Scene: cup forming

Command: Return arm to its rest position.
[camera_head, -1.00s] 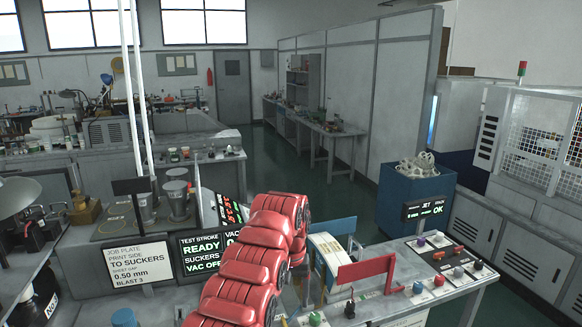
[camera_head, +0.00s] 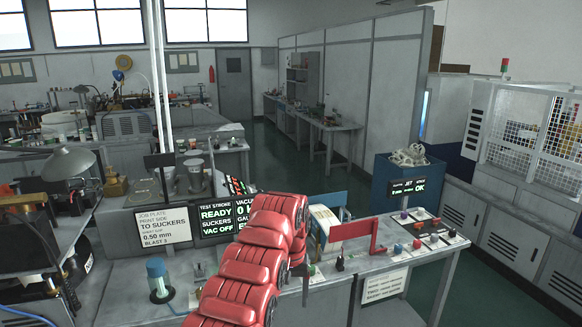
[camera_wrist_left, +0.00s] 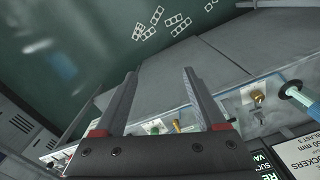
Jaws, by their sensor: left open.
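My left arm (camera_head: 247,262) is red and segmented. It rises from the bottom middle of the head view, and its top end overlaps the bench and display panels. Its gripper fingers cannot be made out in that view. In the left wrist view my left gripper (camera_wrist_left: 160,73) has its two grey fingers spread apart, with nothing between them. The fingers point out past a bench edge, over grey surfaces and green floor. My right gripper is in neither view.
The bench holds a white job plate sign (camera_head: 163,226), a display (camera_head: 215,222), a blue-topped bottle (camera_head: 158,279) and a red bracket (camera_head: 352,236). A blue bin (camera_head: 408,177) stands behind at right. Green floor (camera_head: 318,186) lies open beyond. A lamp (camera_head: 68,163) is at left.

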